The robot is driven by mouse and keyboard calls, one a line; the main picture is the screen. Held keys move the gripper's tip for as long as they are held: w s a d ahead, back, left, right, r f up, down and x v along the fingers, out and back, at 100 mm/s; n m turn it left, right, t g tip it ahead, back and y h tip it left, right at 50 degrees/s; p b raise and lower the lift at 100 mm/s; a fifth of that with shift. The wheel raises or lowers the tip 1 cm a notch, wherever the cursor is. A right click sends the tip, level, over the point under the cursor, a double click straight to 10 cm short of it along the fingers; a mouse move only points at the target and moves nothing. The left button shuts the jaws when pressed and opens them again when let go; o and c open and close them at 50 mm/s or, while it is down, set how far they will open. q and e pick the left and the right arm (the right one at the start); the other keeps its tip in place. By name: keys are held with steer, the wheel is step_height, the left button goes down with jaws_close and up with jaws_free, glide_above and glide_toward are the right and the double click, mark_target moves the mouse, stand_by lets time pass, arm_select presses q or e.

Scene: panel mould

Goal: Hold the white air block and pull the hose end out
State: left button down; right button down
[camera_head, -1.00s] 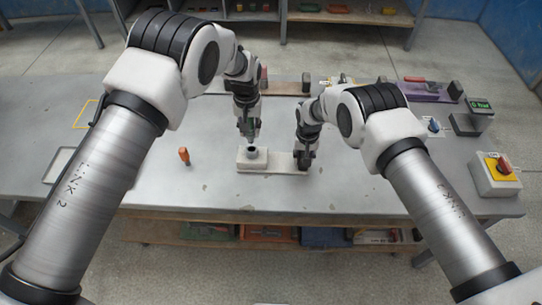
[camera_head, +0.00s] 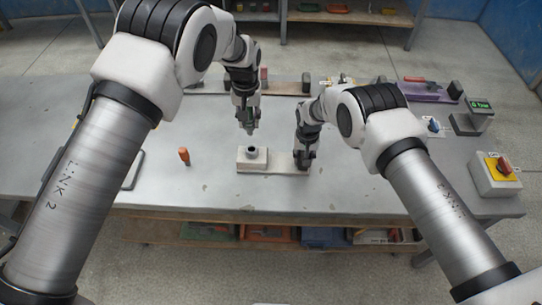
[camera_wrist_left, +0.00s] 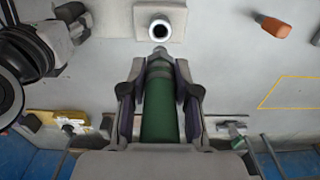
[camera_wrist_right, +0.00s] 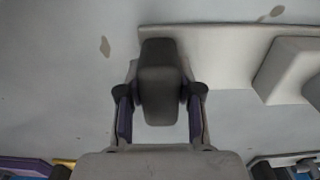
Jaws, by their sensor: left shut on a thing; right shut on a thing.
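The white air block (camera_head: 253,160) sits on a pale base plate (camera_head: 280,170) mid-table, with a dark round socket on its top. The block and its ringed socket also show in the left wrist view (camera_wrist_left: 145,18). My left gripper (camera_head: 247,122) is shut on the green hose end (camera_wrist_left: 160,108), whose tip is clear of the socket, above the block. My right gripper (camera_head: 303,157) is shut on a dark upright grip (camera_wrist_right: 160,80) at the right end of the base plate; the block (camera_wrist_right: 285,70) stands beside it in the right wrist view.
An orange-handled object (camera_head: 184,156) stands left of the block. A purple tray (camera_head: 428,94) is at the back right. The front of the table is clear.

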arm_select(q)
steer(key=shift+f, duration=0.1)
arm_select(e)
steer(key=c, duration=0.7)
jaws_free()
steer(key=shift+s+f, duration=0.2)
steer(key=shift+f, duration=0.15)
arm_select(q)
steer(key=shift+w+f, duration=0.1)
steer(key=shift+w, duration=0.1)
arm_select(e)
steer(key=shift+w, duration=0.25)
steer(key=shift+r, duration=0.3)
arm_select(q)
steer(key=shift+s, duration=0.1)
arm_select(e)
step_height(320, 180, up, 12)
steer(key=shift+f, duration=0.25)
steer(key=shift+f, duration=0.15)
